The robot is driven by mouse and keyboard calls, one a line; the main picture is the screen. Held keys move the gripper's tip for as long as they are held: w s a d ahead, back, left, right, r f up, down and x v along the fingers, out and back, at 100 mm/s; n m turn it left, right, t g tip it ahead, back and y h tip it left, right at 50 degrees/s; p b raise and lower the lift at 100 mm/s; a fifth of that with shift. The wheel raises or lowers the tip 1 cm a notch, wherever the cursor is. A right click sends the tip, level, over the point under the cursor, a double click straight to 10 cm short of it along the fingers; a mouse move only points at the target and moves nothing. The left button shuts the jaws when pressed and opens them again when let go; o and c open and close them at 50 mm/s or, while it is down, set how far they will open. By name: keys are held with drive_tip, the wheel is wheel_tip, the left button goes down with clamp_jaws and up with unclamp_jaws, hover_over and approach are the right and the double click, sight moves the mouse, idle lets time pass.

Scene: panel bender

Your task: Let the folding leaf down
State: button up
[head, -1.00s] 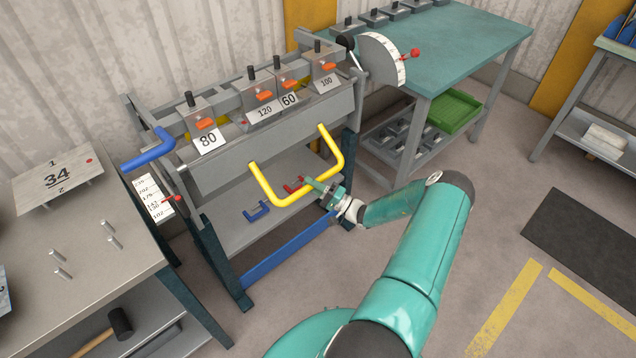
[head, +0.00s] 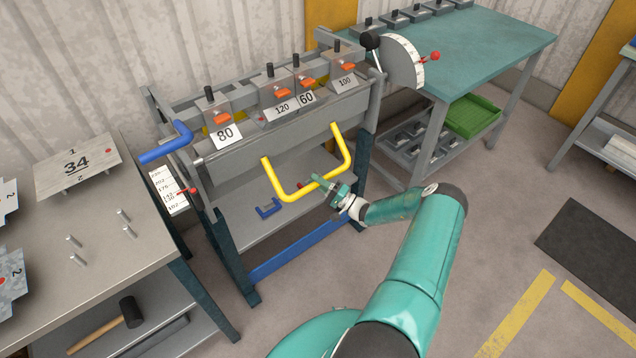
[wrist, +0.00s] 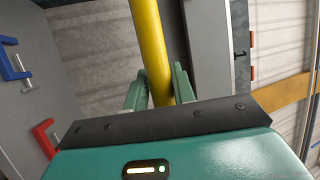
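The folding leaf (head: 240,172) is the grey plate along the front of the panel bender. A yellow U-shaped handle (head: 268,172) sticks out from it, sloping down and forward. My gripper (head: 328,188) is at the lower right part of this handle. In the wrist view, the yellow bar (wrist: 151,45) runs between the two green fingers (wrist: 160,88), which sit close along both sides of it. The fingers look shut on the bar. The bar's lower end is hidden behind my gripper's body.
A blue lever (head: 166,146) sticks out at the bender's left end. A dial with a red knob (head: 435,56) is at its right end. A grey table (head: 110,235) stands left and a green-topped bench (head: 480,50) behind right.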

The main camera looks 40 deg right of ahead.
drive_tip(key=o, duration=0.3)
drive_tip(key=shift+w+f, duration=0.15)
drive_tip(key=shift+w, duration=0.05)
drive_tip(key=shift+o, duration=0.2)
drive_tip(key=shift+s, duration=0.2)
drive_tip(key=v, duration=1.3)
drive_tip(key=shift+s+d, duration=0.2)
drive_tip(key=shift+s, duration=0.1)
